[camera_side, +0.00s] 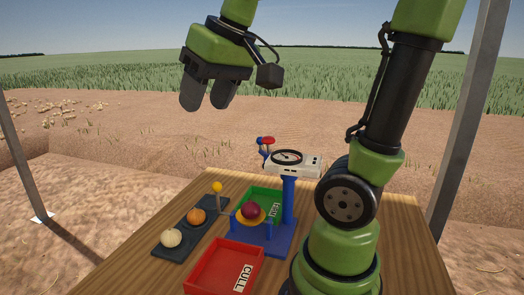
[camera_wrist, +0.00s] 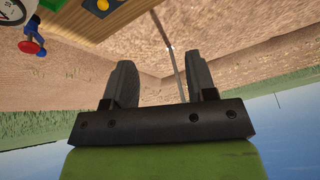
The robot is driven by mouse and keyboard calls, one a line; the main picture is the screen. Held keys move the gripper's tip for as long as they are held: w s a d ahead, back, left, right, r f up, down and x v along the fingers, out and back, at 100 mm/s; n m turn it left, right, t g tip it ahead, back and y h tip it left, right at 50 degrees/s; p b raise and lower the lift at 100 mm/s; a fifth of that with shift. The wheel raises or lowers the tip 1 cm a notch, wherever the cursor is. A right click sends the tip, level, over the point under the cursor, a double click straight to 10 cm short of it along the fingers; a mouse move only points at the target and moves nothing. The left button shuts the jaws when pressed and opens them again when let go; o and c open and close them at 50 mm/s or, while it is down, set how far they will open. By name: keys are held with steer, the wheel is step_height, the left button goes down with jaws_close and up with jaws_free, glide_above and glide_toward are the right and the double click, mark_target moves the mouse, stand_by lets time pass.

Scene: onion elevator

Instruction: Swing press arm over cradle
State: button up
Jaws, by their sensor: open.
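A blue stand with a post (camera_side: 289,200) carries a white head with a round gauge (camera_side: 287,157). A small press arm with red and blue knobs (camera_side: 265,142) shows at the head's left end; in the wrist view its red knob (camera_wrist: 28,47) is at the upper left. A dark red onion (camera_side: 250,210) sits at the cradle on the blue base (camera_side: 275,243); the cradle is mostly hidden under it. My gripper (camera_side: 208,103) is open and empty, high above and left of the stand. Its two fingers also show spread in the wrist view (camera_wrist: 160,72).
A dark tray (camera_side: 178,238) holds a white onion (camera_side: 171,238) and an orange onion (camera_side: 196,216). A red CULL bin (camera_side: 212,270) is in front, a green bin (camera_side: 262,193) behind. The space around my gripper is clear.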

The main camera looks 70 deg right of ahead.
steer(key=w+d+f+m+g+h, duration=0.1)
steer(key=w+d+g, duration=0.15)
steer(key=d, duration=0.55)
steer(key=w+d+f+g+h, duration=0.1)
steer(key=w+d, duration=0.3)
steer(key=d, duration=0.5)
steer(key=s+d+f+m+g, duration=0.1)
steer(key=s+d+f, duration=0.15)
steer(key=d, duration=0.35)
steer(key=s+d+f+m+g, duration=0.1)
steer(key=s+d+f+g, duration=0.1)
steer(key=d+f, duration=0.35)
steer(key=x, duration=0.5)
steer(key=d+x, duration=0.1)
steer(key=x, duration=0.1)
steer(key=shift+w+d+f, duration=0.1)
steer(key=shift+w+f, duration=0.1)
steer(key=shift+f, duration=0.05)
jaws_close()
